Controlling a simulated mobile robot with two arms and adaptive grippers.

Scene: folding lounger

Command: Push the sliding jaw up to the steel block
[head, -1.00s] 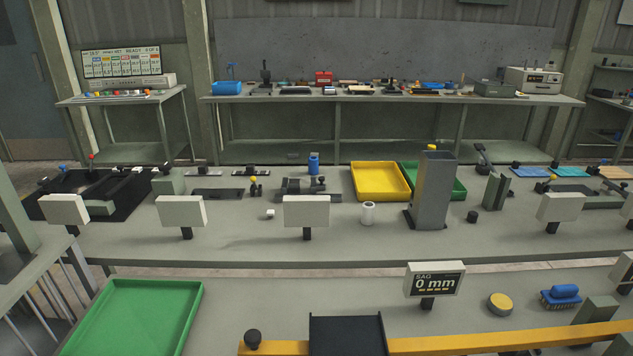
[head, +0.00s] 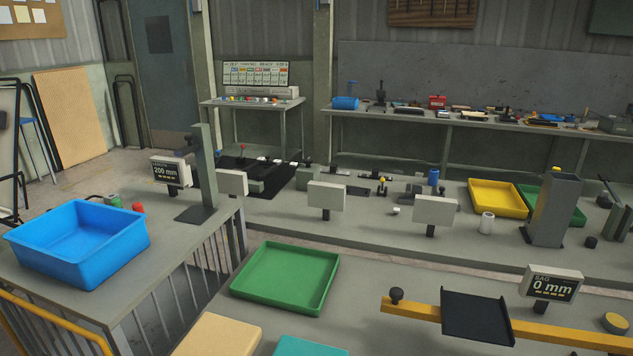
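Neither of my grippers is in the head view. I cannot identify the sliding jaw or the steel block with certainty. On the middle bench (head: 380,228) stand several small dark fixtures. A tall grey steel column (head: 553,212) stands at the right of that bench. These are too small or far to tell their parts apart.
A blue bin (head: 78,245) and a 200 mm display (head: 171,171) stand on the left table. A green tray (head: 287,277), a yellow beam with a black plate (head: 476,318) and a 0 mm display (head: 551,284) are on the near bench. Blank signs (head: 325,196) line the middle bench's front.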

